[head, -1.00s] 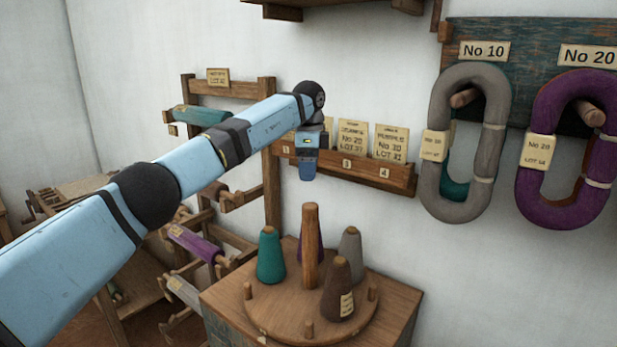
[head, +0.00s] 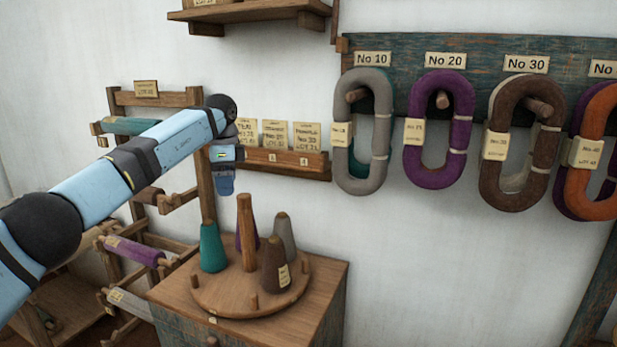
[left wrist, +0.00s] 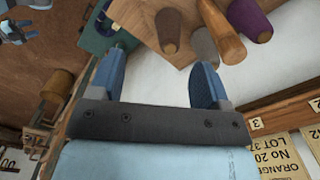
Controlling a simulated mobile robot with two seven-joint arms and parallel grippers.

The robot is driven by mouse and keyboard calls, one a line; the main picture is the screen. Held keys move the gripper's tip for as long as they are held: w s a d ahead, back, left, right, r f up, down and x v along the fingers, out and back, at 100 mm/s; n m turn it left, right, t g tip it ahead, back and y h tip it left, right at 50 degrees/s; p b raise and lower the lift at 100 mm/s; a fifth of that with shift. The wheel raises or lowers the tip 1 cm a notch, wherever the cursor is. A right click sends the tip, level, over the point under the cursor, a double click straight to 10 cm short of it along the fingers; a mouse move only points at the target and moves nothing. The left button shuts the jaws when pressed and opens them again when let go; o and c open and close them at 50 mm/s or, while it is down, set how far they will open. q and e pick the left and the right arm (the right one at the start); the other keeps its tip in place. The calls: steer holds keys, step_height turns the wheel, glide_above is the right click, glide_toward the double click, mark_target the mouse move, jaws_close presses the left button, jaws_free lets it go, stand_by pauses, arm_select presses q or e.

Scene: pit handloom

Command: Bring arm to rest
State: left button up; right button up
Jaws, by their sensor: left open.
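My left arm (head: 110,175) reaches in from the left in the head view. Its gripper (head: 224,185) points down in front of the wooden card rack, above the round cone stand. In the left wrist view the two blue fingers (left wrist: 157,78) are spread apart with nothing between them. The cone stand (head: 215,300) holds a teal cone (head: 211,248), a grey cone (head: 284,236), a brown cone (head: 272,264) and a mostly hidden purple cone around a wooden post (head: 245,235).
The card rack (head: 285,163) is on the wall behind the gripper. Yarn hanks, including a grey one (head: 345,172) and a purple one (head: 412,165), hang on a board (head: 420,48) to the right. A bobbin rack (head: 190,98) stands at left. Bare wall lies below the hanks.

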arm_select(q)
steer(key=s+d+f+m+g+h, duration=0.1)
steer(key=s+d+f+m+h, duration=0.2)
steer(key=d+f, duration=0.45)
steer(key=s+d+f+m+h, duration=0.2)
steer(key=d+f+h, duration=0.1)
steer(key=d+f, duration=0.4)
steer(key=s+d+f+m+t+h+p, duration=0.1)
steer(key=s+d+f+h, duration=0.3)
steer(key=s+d+h, duration=0.15)
steer(key=s+d+f+m+h+p, duration=0.1)
steer(key=s+d+f+h, duration=0.35)
steer(key=s+h, duration=0.2)
steer(key=s+a+f+n+t+y+p, duration=0.1)
steer(key=s+a+f+n+t+y, duration=0.2)
steer(key=s+a+f+n+y, duration=0.2)
steer(key=s+a+f+n+t+y+p, duration=0.1)
steer(key=s+a+f+n+t+y, duration=0.3)
steer(key=s, duration=1.3)
steer(key=s+a+f+n+t+y+p, duration=0.1)
steer(key=s+a+f+n+t+y, duration=0.3)
steer(key=s+a+f+n, duration=0.6)
steer(key=s+a+y, duration=0.1)
steer(key=a, duration=0.4)
steer(key=shift+s+a+f+n+y, duration=0.15)
steer(key=shift+a+f+n+y, duration=0.15)
steer(key=shift+f+n+y, duration=0.1)
arm_select(e)
steer(key=r, duration=0.5)
steer(key=shift+d, duration=0.2)
